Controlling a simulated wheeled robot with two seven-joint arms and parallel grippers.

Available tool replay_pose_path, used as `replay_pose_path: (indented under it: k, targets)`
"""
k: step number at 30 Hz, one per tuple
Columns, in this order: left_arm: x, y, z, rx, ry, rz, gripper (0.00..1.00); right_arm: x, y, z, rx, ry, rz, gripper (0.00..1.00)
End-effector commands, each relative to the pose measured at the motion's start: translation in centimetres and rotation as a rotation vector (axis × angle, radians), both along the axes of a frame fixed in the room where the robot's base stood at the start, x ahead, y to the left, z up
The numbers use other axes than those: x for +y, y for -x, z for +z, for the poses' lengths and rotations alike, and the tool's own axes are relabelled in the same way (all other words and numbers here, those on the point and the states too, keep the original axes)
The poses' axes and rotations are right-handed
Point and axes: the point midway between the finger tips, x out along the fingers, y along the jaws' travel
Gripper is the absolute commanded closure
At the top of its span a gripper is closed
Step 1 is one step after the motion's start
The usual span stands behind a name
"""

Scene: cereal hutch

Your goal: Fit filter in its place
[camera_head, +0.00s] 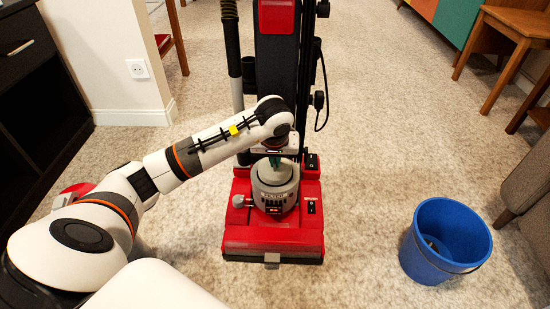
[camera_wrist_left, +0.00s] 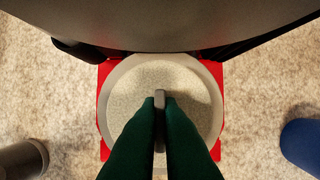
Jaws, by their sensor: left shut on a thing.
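The red upright vacuum cleaner (camera_head: 272,238) stands on the carpet in the middle of the head view. A rounded grey housing marked FILTER (camera_head: 274,196) sits on its base. My left gripper (camera_head: 276,161) is directly above this housing, pointing down. In the left wrist view, its dark green fingers (camera_wrist_left: 160,100) are shut on the upright grey tab of a round filter (camera_wrist_left: 137,78) with a grey rim and a pale speckled face. The red base shows around the filter's rim. I cannot tell whether the filter is seated or just above its place. My right gripper is not in view.
A blue bucket (camera_head: 408,258) with something inside stands at the right, apart from the vacuum. A black hose (camera_head: 231,45) and cord (camera_head: 323,92) run up the vacuum. A dark cabinet (camera_head: 32,110) is at the left, wooden stools (camera_head: 510,28) at the right. Carpet between is clear.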

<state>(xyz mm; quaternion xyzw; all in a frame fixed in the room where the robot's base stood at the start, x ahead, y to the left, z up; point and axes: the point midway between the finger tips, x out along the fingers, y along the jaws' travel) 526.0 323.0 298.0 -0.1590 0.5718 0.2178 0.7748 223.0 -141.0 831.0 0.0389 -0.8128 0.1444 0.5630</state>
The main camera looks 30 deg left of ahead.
Motion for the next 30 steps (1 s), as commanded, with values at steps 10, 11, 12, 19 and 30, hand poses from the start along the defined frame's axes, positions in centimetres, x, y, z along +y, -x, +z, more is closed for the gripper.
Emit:
replay_pose_path:
  k: [10,11,12,19,30]
  targets:
    - [0.0,0.0,-0.7,0.000,-0.001,0.001,1.00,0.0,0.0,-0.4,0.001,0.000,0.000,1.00]
    - [0.0,0.0,-0.8,0.000,-0.001,0.001,1.00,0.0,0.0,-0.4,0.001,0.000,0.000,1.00]
    - [0.0,0.0,-0.9,0.000,-0.001,0.001,1.00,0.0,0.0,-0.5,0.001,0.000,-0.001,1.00]
    - [0.0,0.0,-1.3,0.000,0.000,0.001,1.00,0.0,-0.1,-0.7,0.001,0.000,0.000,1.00]
    - [0.0,0.0,-1.8,-0.001,0.000,0.001,1.00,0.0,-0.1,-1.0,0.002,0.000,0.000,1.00]
